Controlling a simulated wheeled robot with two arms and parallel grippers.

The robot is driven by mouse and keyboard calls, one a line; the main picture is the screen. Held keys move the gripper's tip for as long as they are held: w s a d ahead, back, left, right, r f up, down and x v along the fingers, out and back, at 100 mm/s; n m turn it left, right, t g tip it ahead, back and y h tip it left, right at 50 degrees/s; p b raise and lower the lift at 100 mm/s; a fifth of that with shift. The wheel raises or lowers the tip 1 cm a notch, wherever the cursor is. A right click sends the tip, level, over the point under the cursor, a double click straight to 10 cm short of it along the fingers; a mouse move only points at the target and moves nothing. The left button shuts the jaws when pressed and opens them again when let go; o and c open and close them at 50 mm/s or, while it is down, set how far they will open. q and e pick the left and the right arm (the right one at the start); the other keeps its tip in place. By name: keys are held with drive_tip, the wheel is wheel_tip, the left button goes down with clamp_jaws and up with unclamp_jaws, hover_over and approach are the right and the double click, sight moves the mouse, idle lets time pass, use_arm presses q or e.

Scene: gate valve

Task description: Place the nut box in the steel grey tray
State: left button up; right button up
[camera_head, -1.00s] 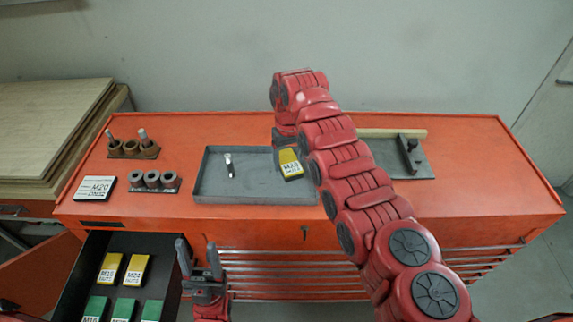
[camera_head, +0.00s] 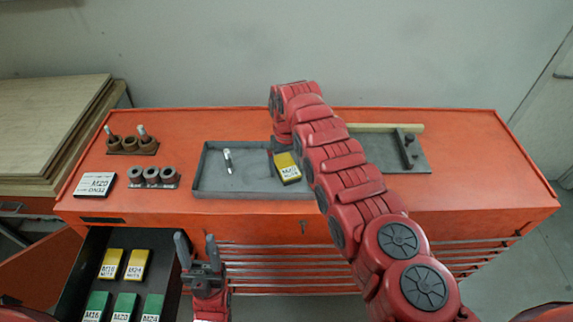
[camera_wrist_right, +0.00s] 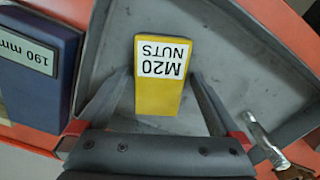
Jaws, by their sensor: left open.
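The yellow M20 nut box (camera_head: 287,168) is inside the steel grey tray (camera_head: 235,193), at the tray's right end. In the right wrist view the box (camera_wrist_right: 160,95) lies between the two fingers of my right gripper (camera_wrist_right: 161,74), with a narrow gap on each side. The fingers look open around it. The box appears to be on the tray floor (camera_wrist_right: 225,60), though its underside is hidden. In the head view my right arm hides the tray's right edge and most of that gripper. My left gripper (camera_head: 197,240) is open and empty, in front of the cabinet.
An open drawer (camera_head: 75,250) at the lower left holds yellow and green boxes. Ring-shaped parts (camera_head: 152,178) and a white M20 sign (camera_head: 95,185) sit left of the tray. A grey plate (camera_head: 405,160) lies right.

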sight(286, 166)
drive_tip(key=shift+r, duration=0.35)
wheel_tip(286, 166, up, 12)
drive_tip(key=b, duration=0.3)
drive_tip(key=shift+f, duration=0.2)
